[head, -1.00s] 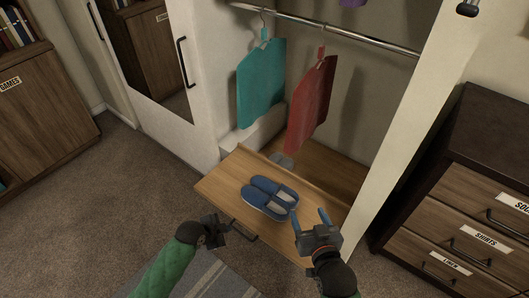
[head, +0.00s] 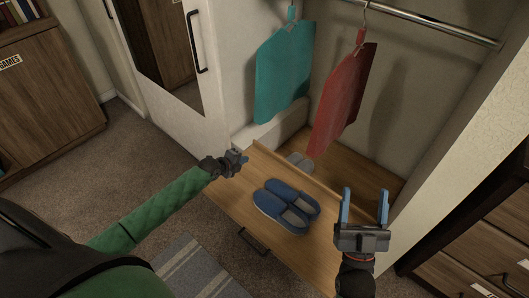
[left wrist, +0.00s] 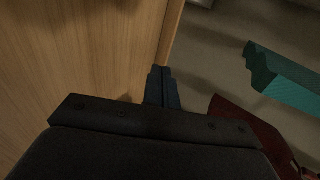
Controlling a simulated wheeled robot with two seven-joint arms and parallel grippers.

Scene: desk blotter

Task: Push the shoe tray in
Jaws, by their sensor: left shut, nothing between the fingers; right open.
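The shoe tray (head: 232,205) is a wooden pull-out with a dark handle (head: 254,241) on its front, standing out from the wardrobe. A pair of blue shoes (head: 283,209) lies on it. My left gripper (head: 242,157) is shut and empty at the tray's left side, near its back left corner; I cannot tell if it touches. In the left wrist view its closed fingers (left wrist: 161,86) show against a wooden surface (left wrist: 70,50). My right gripper (head: 365,205) is open and empty, over the tray's right side.
A teal garment (head: 284,75) and a red garment (head: 342,100) hang from the rail above. Grey shoes (head: 299,161) sit behind the tray's back edge. A drawer chest (head: 470,245) stands right, a mirrored door (head: 150,40) left. A striped rug (head: 190,270) lies in front.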

